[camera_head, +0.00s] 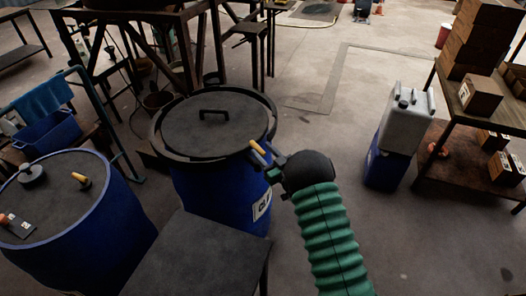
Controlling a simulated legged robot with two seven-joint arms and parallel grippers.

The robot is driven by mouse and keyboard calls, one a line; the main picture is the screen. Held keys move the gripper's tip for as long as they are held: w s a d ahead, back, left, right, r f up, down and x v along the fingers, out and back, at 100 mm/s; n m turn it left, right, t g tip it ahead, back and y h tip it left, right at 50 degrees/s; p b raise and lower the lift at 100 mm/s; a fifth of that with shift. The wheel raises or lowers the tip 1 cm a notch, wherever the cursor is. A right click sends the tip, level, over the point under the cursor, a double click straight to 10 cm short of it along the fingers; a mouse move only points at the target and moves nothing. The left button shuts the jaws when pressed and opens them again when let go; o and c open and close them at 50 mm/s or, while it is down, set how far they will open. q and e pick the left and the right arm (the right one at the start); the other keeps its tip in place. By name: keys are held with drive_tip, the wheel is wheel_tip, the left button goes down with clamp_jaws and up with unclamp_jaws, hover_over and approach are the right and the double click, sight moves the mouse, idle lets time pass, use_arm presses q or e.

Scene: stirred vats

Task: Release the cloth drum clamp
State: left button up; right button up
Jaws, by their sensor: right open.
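The blue drum (215,190) stands upright in the middle, with a flat dark lid (205,125) that has a black grip on top. A dark clamp ring (165,150) runs round the lid's edge. A short yellow handle (257,147) shows at the right of the ring; it looks like the clamp lever. My right gripper (273,164) is open, just right of the rim by this handle. Its dark fingers are small in the picture, and I cannot tell whether they touch the handle. My left gripper is not in view.
A second blue drum (85,235) stands at the left. A dark table top (195,258) is in front of the middle drum. A grey canister (405,118) on a blue one and a shelf with boxes (480,95) stand at the right. The floor between is clear.

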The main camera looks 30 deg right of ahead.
drive_tip(key=shift+w+a, duration=0.1)
drive_tip(key=shift+w, duration=0.15)
drive_tip(key=shift+a+r, duration=0.3)
drive_tip(key=shift+a, duration=0.4)
drive_tip(key=shift+a+r, duration=0.1)
drive_tip(key=shift+a, duration=0.1)
drive_tip(key=shift+c, duration=1.6)
drive_tip(key=shift+d, duration=0.35)
drive_tip(key=c, duration=0.5)
drive_tip(key=shift+s+d+f, duration=0.1)
drive_tip(key=shift+d+f, duration=0.15)
clamp_jaws()
drive_tip(key=shift+a+n+y, duration=0.15)
drive_tip(key=shift+n+y, duration=0.15)
drive_tip(key=shift+n+y+b, duration=0.3)
drive_tip(key=shift+y+b, duration=0.05)
drive_tip(key=shift+y, duration=0.45)
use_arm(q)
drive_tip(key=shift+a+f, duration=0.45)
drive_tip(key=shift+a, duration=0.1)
use_arm(e)
drive_tip(key=shift+g, duration=0.3)
